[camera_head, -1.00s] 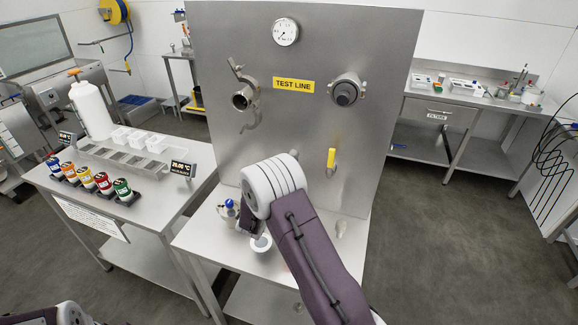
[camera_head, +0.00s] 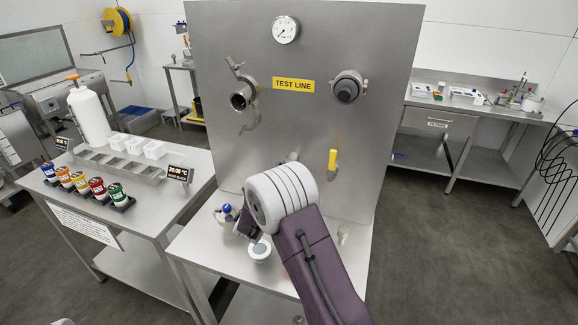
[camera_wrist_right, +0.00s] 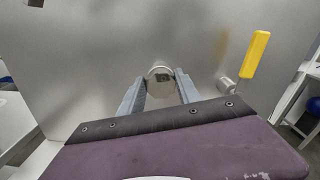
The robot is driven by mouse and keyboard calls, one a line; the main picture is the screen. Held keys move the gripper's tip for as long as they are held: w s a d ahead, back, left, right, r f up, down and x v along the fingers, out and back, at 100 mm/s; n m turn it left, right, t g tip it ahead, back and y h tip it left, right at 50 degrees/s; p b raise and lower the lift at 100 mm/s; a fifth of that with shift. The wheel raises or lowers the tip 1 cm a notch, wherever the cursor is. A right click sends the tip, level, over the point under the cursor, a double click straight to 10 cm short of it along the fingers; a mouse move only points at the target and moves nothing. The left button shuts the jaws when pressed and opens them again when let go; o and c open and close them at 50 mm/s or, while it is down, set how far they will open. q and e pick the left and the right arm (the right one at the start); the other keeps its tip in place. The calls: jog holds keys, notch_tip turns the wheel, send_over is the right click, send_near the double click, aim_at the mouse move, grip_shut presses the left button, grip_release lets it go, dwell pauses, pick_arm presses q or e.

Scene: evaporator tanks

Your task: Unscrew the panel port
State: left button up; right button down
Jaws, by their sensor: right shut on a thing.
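The steel panel (camera_head: 385,110) stands upright at the back of the bench. Low on it, a round metal port cap (camera_wrist_right: 160,73) faces me in the right wrist view, with a dark patch on its face. My right gripper (camera_wrist_right: 161,84) is shut on this cap, one finger on each side. In the head view my right wrist covers the gripper and most of the port. My left gripper is out of view.
A yellow-handled valve (camera_wrist_right: 256,55) sits right of the cap; it also shows in the head view (camera_head: 332,160). A blue-topped item (camera_head: 227,211) and a white cup (camera_head: 260,250) stand on the bench near my wrist. Two larger fittings are higher up.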

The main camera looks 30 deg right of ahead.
jog(key=n+p, duration=0.2)
jog(key=n, duration=0.2)
jog(key=shift+a+f, duration=0.1)
jog(key=shift+a, duration=0.05)
jog(key=shift+a, duration=0.1)
jog(key=shift+v, duration=1.1)
jog(key=shift+s, duration=0.1)
jog(key=v, duration=0.5)
jog(key=shift+p, duration=0.3)
